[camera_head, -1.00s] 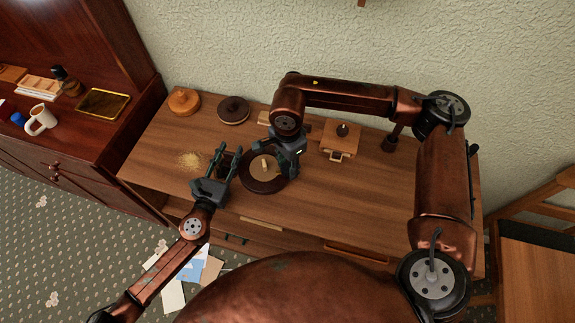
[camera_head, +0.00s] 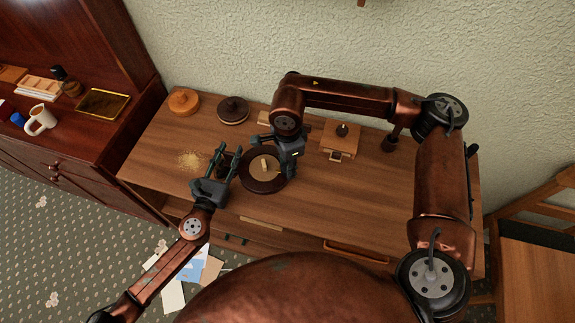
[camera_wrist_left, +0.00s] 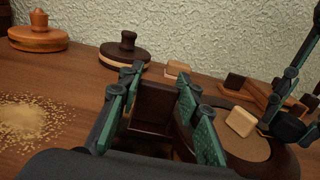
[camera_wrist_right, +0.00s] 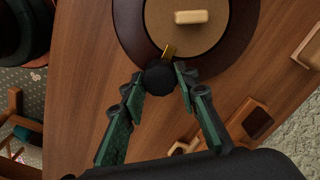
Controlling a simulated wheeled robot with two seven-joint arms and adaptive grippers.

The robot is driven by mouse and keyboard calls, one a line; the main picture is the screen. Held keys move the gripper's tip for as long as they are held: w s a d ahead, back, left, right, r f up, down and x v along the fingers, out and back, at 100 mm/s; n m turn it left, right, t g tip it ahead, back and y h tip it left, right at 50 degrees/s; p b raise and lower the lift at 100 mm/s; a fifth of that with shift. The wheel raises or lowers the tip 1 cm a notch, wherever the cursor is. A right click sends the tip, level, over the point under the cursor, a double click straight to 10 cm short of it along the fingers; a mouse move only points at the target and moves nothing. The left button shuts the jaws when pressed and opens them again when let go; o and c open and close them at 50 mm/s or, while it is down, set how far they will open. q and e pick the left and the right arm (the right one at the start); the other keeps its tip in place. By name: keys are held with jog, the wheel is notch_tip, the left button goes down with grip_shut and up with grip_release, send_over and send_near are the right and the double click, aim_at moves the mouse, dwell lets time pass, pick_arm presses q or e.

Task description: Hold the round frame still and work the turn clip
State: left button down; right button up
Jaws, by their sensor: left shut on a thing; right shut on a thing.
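The round frame (camera_head: 250,184) is a dark brown ring lying flat on the wooden table, with a tan disc (camera_head: 258,176) inside it and a pale block on the disc. My left gripper (camera_head: 228,155) is shut on a dark brown block (camera_wrist_left: 155,105) at the frame's left side; whether block and ring are one piece I cannot tell. My right gripper (camera_wrist_right: 159,85) is at the frame's rim, shut on a black round knob (camera_wrist_right: 160,78). A small brass clip (camera_wrist_right: 169,50) projects from the knob over the rim towards the disc. In the head view the right gripper hides the clip.
A grainy tan pile (camera_head: 190,160) lies left of my left gripper. Two round lidded pieces, one orange-brown (camera_head: 184,102) and one dark (camera_head: 233,110), stand at the back. A wooden box (camera_head: 340,140) stands right of my right gripper. The table's right part is clear.

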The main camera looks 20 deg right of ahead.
jog(key=o, duration=1.1)
jog(key=shift+o, duration=0.2)
notch_tip(320, 180, up, 12)
